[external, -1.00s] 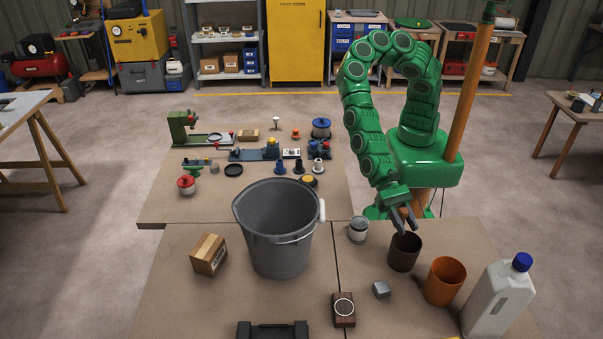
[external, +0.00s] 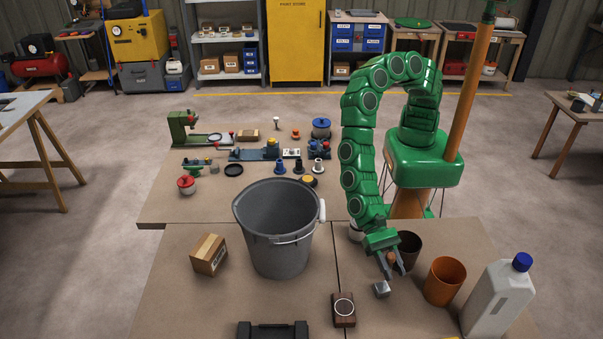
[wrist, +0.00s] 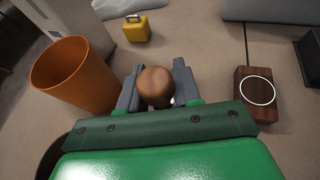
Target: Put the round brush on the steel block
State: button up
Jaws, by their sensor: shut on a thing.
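My gripper (external: 393,270) is shut on the round brush, whose brown rounded top (external: 391,257) shows between the fingers. In the wrist view the brush (wrist: 155,86) fills the gap between the two grey fingers (wrist: 157,92); its lower part is hidden. The steel block (external: 382,289) is a small grey block on the near table, just below and slightly left of my fingertips. I cannot tell whether the brush touches it. In the wrist view the block is mostly or wholly hidden behind the brush.
An orange cup (external: 444,281) and a dark brown cup (external: 407,247) stand close on the right. A dark wooden block with a white ring (external: 344,310) lies to the left. A grey bucket (external: 277,245), a white jug (external: 497,300) and a yellow object (wrist: 137,29) are also near.

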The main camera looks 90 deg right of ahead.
jog(key=shift+w+a+f, duration=0.2)
jog(key=shift+a+f, duration=0.2)
jog(key=shift+f, duration=0.15)
jog(key=shift+w+a+f, duration=0.15)
jog(key=shift+a+f, duration=0.2)
jog(key=shift+f, duration=1.65)
jog(key=shift+f, duration=0.1)
jog(key=o, duration=1)
jog(key=shift+w+d+r, duration=0.1)
jog(key=shift+d+r, duration=0.15)
jog(key=shift+v, duration=5.75)
